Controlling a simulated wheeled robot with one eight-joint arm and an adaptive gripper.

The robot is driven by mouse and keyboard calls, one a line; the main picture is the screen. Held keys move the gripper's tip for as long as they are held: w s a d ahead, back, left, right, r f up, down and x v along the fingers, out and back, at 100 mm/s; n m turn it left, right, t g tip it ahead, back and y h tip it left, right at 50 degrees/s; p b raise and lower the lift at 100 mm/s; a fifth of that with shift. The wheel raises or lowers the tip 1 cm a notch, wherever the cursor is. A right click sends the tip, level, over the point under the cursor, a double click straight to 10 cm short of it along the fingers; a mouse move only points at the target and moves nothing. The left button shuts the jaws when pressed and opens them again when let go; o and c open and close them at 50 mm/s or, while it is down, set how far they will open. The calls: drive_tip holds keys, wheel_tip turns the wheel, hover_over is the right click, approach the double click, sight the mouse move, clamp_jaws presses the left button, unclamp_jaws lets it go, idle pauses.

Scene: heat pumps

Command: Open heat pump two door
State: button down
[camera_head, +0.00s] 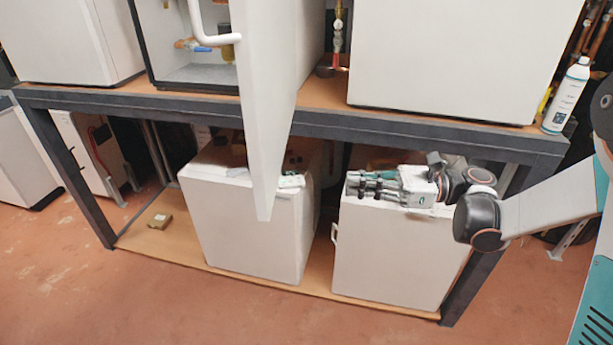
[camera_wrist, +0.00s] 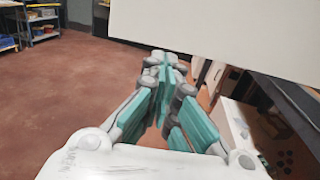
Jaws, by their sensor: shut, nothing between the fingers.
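A white heat pump (camera_head: 195,75) at the upper middle of the bench has its door (camera_head: 262,85) swung out toward the head camera. The door's white bar handle (camera_head: 213,40) is on its left face. Pipework and a blue-handled valve show inside the cabinet. No number marks which unit is two. My gripper (camera_head: 352,181) is right of the door, below the bench top, pointing left. In the wrist view its teal fingers (camera_wrist: 165,68) are together and empty. A broad white panel (camera_wrist: 240,35), probably this door, fills the upper right there. A gap to the fingertips is hard to judge.
A closed white unit (camera_head: 455,60) and a spray can (camera_head: 567,95) stand on the bench's right. Another white unit (camera_head: 65,40) is at left. Two white boxes (camera_head: 245,225) (camera_head: 390,255) stand on the lower shelf. The dark bench beam (camera_head: 300,122) runs across. Red floor is free in front.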

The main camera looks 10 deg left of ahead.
sight(276, 182)
drive_tip(key=a, duration=0.4)
drive_tip(key=s+a+b, duration=0.1)
drive_tip(key=a, duration=0.9)
drive_tip(key=shift+s, duration=0.25)
